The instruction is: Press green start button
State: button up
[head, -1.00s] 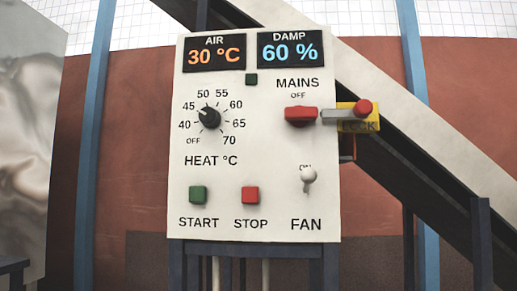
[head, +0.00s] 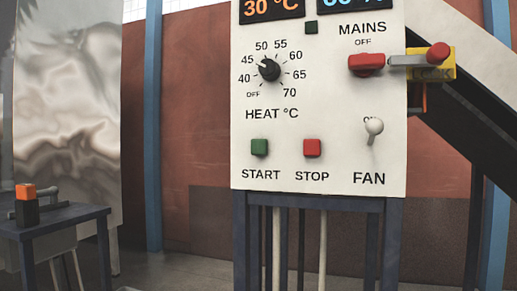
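The green start button (head: 260,147) sits at the lower left of the white control panel (head: 330,120), above the label START. The red stop button (head: 312,148) is just to its right, above the label STOP. Nothing covers the green button, and I cannot tell from this view whether it is pressed in. My gripper is not in view.
A dark table (head: 70,218) with an orange-and-black object (head: 26,205) stands at the left. Floor shows between them.

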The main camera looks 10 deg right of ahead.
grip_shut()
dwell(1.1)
